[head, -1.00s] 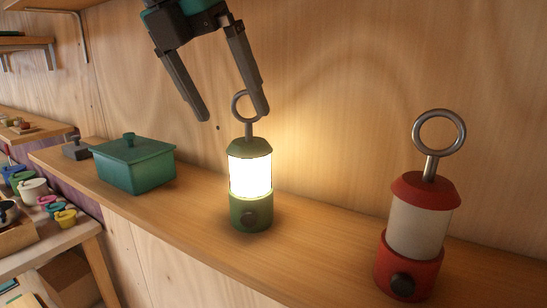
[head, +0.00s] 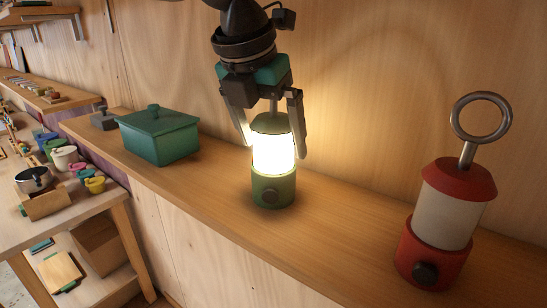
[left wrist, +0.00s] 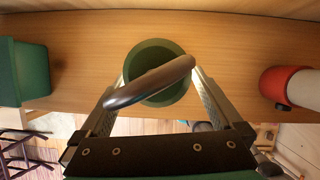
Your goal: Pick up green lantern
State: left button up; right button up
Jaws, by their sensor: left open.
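The green lantern (head: 272,190) stands upright and lit on the wooden shelf. My left gripper (head: 274,150) is above it and open, pointing down. In the head view its fingers come down on both sides of the lantern's upper part. The lantern's ring is mostly hidden by the gripper in the head view. In the left wrist view the metal ring (left wrist: 150,82) lies across the space between the fingers (left wrist: 165,95), above the round green top (left wrist: 155,55). I cannot tell whether the fingers touch the lantern. My right gripper is not in view.
A red lantern (head: 445,215) with a large ring stands to the right on the same shelf (head: 340,225). A teal lidded box (head: 160,138) stands to the left. The wooden wall rises close behind. A lower table with cups (head: 65,157) is at the left.

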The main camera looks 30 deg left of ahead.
aim_at(275, 152)
pick_arm(q)
jog(key=x, duration=0.4)
jog(key=shift+w+a+p, duration=0.1)
jog(key=shift+p, duration=0.25)
jog(key=c, duration=1.3)
jog(key=shift+c, duration=0.6)
jog(key=shift+r, duration=0.1)
